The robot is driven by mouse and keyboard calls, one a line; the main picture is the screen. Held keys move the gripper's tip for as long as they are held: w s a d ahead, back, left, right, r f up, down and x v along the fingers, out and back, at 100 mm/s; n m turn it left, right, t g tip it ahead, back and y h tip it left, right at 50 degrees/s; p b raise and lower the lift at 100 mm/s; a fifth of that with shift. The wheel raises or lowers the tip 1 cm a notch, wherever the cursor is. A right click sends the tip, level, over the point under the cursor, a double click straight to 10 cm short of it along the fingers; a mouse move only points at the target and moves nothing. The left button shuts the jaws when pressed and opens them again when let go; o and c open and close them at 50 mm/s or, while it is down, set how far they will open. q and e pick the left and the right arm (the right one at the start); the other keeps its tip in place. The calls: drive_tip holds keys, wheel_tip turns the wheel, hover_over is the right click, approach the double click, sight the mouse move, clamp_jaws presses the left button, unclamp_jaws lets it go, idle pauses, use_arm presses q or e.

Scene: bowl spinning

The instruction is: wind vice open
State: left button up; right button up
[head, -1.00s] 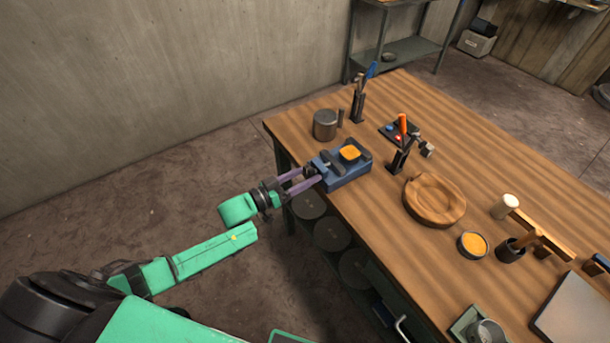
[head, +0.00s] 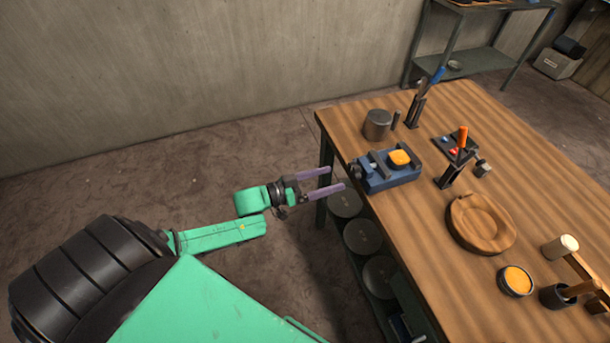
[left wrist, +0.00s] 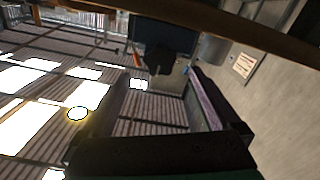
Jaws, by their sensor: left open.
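The blue vice (head: 372,182) is at the near left edge of the wooden bench, with a yellow-orange block (head: 399,158) on it towards the right. Its dark screw end (head: 356,170) faces my left gripper (head: 337,179). That gripper is open and empty, with its two purple fingers pointing at the vice, a little short of it and off the bench edge. In the left wrist view the vice (left wrist: 165,35) shows dark beyond the spread fingers, its screw end between them. How far the jaws stand apart is hard to tell. My right gripper is out of view.
On the bench (head: 420,220) stand a grey mug (head: 377,125), a tool holder (head: 415,110), a small tray with an orange-handled tool (head: 462,138), a carved wooden bowl (head: 481,223) and a dish of yellow stuff (head: 515,281). Open floor lies left of the bench.

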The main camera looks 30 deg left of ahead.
use_arm(q)
drive_tip(key=v, duration=0.8)
drive_tip(key=shift+s, duration=0.1)
drive_tip(key=s+a+f+n+g+y+b, duration=0.15)
drive_tip(key=s+a+f+y, duration=0.3)
drive_tip(key=f, duration=0.95)
drive_tip(key=s+a+f+n+g+y, duration=0.1)
drive_tip(key=s+a+f+g+y, duration=0.4)
drive_tip(key=f, duration=0.8)
drive_tip(key=s+d+f+g+y, duration=0.1)
drive_tip(key=s+d+f+g, duration=0.2)
drive_tip(key=s+f, duration=0.4)
drive_tip(key=s+d+f+g+y, duration=0.1)
drive_tip(key=s+d+f+g, duration=0.2)
drive_tip(key=s+f, duration=0.5)
drive_tip(key=s+d+m, duration=0.1)
drive_tip(key=s, duration=0.5)
drive_tip(key=shift+d, duration=0.35)
drive_tip(key=shift+s+f, duration=0.1)
drive_tip(key=shift+f, duration=0.05)
